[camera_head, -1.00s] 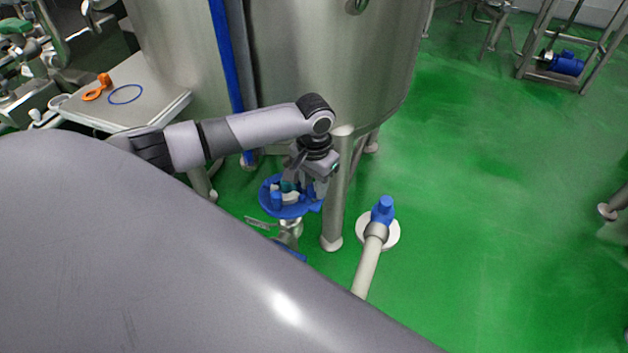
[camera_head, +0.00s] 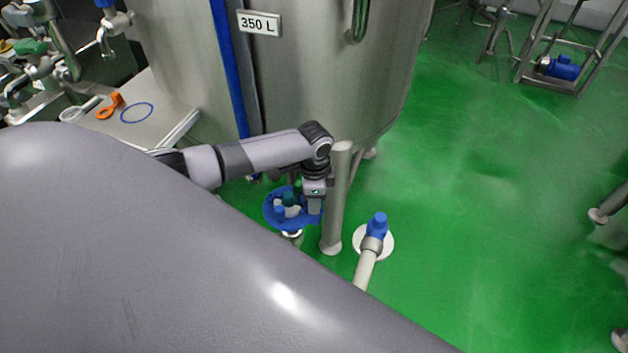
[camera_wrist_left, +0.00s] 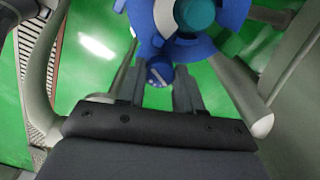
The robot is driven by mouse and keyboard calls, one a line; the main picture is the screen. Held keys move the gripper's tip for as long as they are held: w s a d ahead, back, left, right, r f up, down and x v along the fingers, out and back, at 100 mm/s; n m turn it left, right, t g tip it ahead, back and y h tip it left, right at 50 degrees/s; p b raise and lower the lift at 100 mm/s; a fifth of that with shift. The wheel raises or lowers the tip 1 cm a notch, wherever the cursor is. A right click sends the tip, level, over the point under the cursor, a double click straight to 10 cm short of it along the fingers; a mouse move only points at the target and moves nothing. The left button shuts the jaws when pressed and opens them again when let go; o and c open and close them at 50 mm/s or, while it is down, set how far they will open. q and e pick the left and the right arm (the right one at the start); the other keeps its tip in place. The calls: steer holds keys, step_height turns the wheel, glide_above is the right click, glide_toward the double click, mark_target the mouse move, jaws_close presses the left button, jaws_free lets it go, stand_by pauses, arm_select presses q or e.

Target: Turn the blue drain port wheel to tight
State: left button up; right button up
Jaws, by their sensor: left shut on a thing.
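The blue drain port wheel (camera_head: 272,222) sits low under the steel tank in the head view, with a teal hub in its middle. In the left wrist view the wheel (camera_wrist_left: 232,14) fills the top edge, partly cut off. My left gripper (camera_head: 314,210) is at the right side of the wheel. In the left wrist view my left gripper (camera_wrist_left: 159,72) has a round blue knob with a pale line between its fingers, at the wheel's near edge. It is shut on the wheel there. The exact contact is hard to see. My right gripper is not in view.
A steel tank leg (camera_head: 335,210) stands close to the right of my left gripper. A white pipe with a blue cap (camera_head: 376,226) stands farther right. The steel tank (camera_head: 310,80) rises behind. A side table (camera_head: 150,130) holds an orange part and blue ring. Green floor is open at right.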

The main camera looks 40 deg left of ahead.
arm_select(q)
steer(key=m, duration=0.6)
steer(key=shift+m+p, duration=0.3)
steer(key=shift+p, duration=0.1)
steer(key=m, duration=0.3)
steer(key=shift+w, duration=0.1)
steer(key=shift+m, duration=1.8)
steer(key=shift+d+m, duration=0.1)
steer(key=shift+m, duration=0.2)
steer(key=o, duration=1)
steer(key=shift+o, duration=0.2)
steer(key=shift+r, duration=3.6)
